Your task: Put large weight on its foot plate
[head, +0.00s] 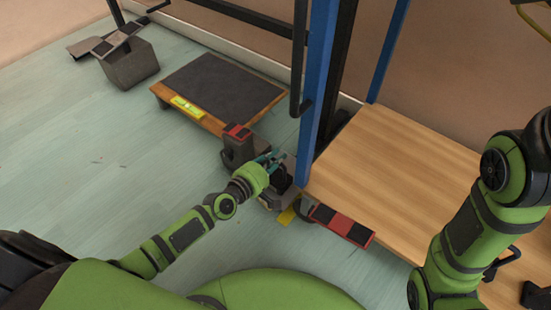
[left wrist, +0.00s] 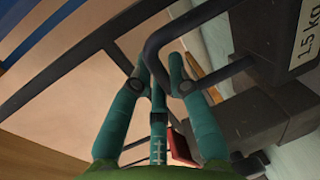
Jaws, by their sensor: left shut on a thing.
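My left gripper (head: 276,158) is shut on a dark bar handle (left wrist: 172,48), with its teal fingers (left wrist: 160,85) around it in the left wrist view. A dark grey weight (head: 272,192) sits just below the gripper, low by the foot of the blue post. A grey block with a "1.5 kg" label (left wrist: 303,38) shows at the upper right of the left wrist view. Which foot plate belongs to the large weight I cannot tell; red-and-black plates lie at the table's near edge (head: 342,225) and on a grey block (head: 238,150). My right gripper is out of view.
A low wooden platform with a dark mat (head: 218,88) stands behind the gripper. Another grey block (head: 130,64) stands at the back left. A blue post (head: 322,80) and wooden table (head: 395,165) are close on the right. The floor at left (head: 60,150) is clear.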

